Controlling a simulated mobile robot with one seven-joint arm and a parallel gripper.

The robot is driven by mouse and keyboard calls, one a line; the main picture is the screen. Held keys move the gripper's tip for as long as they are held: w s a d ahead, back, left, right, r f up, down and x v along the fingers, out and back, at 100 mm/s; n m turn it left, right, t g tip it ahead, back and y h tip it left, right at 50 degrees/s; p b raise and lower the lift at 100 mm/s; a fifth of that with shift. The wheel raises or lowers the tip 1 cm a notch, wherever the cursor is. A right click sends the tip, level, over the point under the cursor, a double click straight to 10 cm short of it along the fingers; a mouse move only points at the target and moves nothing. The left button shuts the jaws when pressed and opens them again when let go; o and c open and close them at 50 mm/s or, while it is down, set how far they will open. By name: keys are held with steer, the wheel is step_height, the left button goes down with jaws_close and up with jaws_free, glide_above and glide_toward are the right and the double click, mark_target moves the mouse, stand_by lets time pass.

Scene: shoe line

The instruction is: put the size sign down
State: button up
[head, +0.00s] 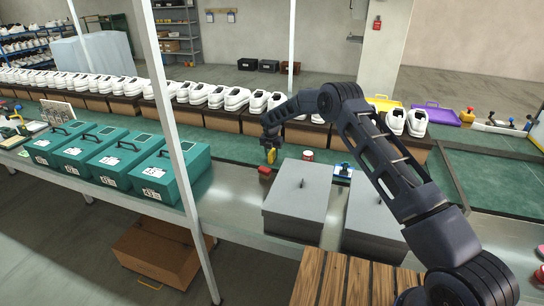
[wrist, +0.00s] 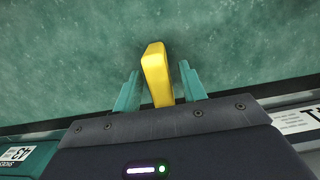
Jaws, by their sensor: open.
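A narrow yellow piece (head: 271,156), which I take for the size sign, is on the green work surface near the middle of the head view. Any writing on it cannot be read. In the wrist view the yellow piece (wrist: 156,72) stands between the two teal fingers of my gripper (wrist: 159,88). The fingers are open, with a gap on each side of it. In the head view my gripper (head: 270,142) is directly over the yellow piece and hides its top.
Teal numbered boxes (head: 170,173) stand in a row to the left. Grey lidded boxes (head: 298,195) stand in front, to the right. A red item (head: 265,171), a red-and-white tin (head: 308,155) and a blue item (head: 343,170) lie close by. White shoes (head: 236,99) line the back.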

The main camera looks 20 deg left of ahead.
mark_target(271, 152)
steer(key=r, duration=0.3)
steer(key=s+r, duration=0.1)
steer(key=r, duration=0.7)
steer(key=shift+s+d, duration=0.1)
steer(key=shift+s, duration=0.05)
steer(key=d+r+m, duration=0.8)
steer(key=d+r, duration=1)
steer(key=r, duration=0.1)
steer(key=s+d+r+m+t, duration=0.1)
steer(key=s+d+r+m, duration=0.3)
steer(key=d+r, duration=0.45)
steer(key=s+d+r+m+t, duration=0.1)
steer(key=s+d+r+m, duration=0.35)
steer(key=d, duration=0.75)
steer(key=s+d+r+m, duration=0.3)
steer(key=s+d+m, duration=0.2)
steer(key=s+d, duration=0.4)
steer(key=s+d+r+m, duration=0.2)
steer(key=s+d+m, duration=0.3)
steer(key=s+d, duration=0.4)
steer(key=s+d+f+m, duration=0.3)
steer(key=s+d+m, duration=0.1)
steer(key=s, duration=0.5)
steer(key=s+d+f+m+t, duration=0.1)
steer(key=s+d+f+m, duration=0.2)
steer(key=s, duration=0.6)
steer(key=shift+s+d+m, duration=0.25)
steer(key=shift+d+m, duration=0.4)
steer(key=shift+m, duration=0.6)
